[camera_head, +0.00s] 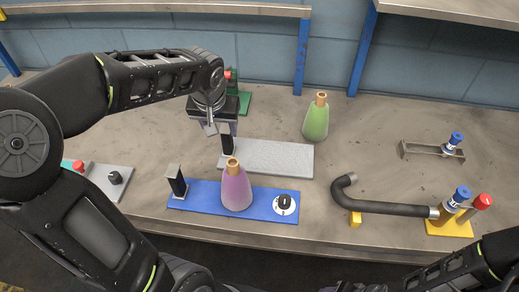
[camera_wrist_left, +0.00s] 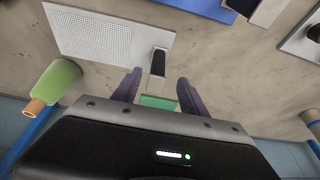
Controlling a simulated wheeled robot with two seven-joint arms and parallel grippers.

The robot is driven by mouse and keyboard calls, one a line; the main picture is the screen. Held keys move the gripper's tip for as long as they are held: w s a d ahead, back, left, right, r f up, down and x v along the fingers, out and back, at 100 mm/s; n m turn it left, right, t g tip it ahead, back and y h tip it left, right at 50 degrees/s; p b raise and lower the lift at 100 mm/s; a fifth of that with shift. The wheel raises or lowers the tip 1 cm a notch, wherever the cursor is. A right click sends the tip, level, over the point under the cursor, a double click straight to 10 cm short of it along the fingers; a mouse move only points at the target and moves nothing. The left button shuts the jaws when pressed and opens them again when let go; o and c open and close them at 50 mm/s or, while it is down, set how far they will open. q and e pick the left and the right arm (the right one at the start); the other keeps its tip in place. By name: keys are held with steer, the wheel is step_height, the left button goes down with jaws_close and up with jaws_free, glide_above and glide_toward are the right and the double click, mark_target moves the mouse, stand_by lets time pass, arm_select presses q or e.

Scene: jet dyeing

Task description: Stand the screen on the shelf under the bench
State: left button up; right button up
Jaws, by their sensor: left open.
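A flat light-grey plate (camera_head: 275,158) lies on the bench, with a fine dotted grid seen on it in the left wrist view (camera_wrist_left: 92,38). A small black upright block (camera_head: 228,146) stands at its left end and also shows in the left wrist view (camera_wrist_left: 158,62). I cannot tell for sure which of these is the screen. My left gripper (camera_head: 221,127) points down over that end. In the left wrist view its two purple fingers (camera_wrist_left: 158,88) are apart and empty, close to the block. My right gripper is out of view. No shelf under the bench shows.
A blue board (camera_head: 262,202) with a purple flask (camera_head: 236,188) lies in front. A green flask (camera_head: 316,118) stands behind the plate. A black bent pipe (camera_head: 385,207) and a metal bracket (camera_head: 425,150) are at right. A green object (camera_head: 244,101) sits behind my gripper.

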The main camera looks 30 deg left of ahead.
mark_target(225, 132)
arm_select(q)
steer(key=shift+w+d+f, duration=0.1)
steer(key=shift+w+f, duration=0.1)
steer(key=shift+f, duration=0.2)
steer(key=shift+w+r+t, duration=0.1)
steer(key=shift+w+t, duration=0.2)
steer(key=shift+t, duration=0.1)
steer(key=shift+a, duration=0.2)
steer(key=shift+w, duration=0.1)
steer(key=shift+x, duration=1.2)
steer(key=p+x, duration=0.1)
steer(key=x, duration=0.4)
steer(key=shift+w+a, duration=0.1)
steer(key=shift+a, duration=0.05)
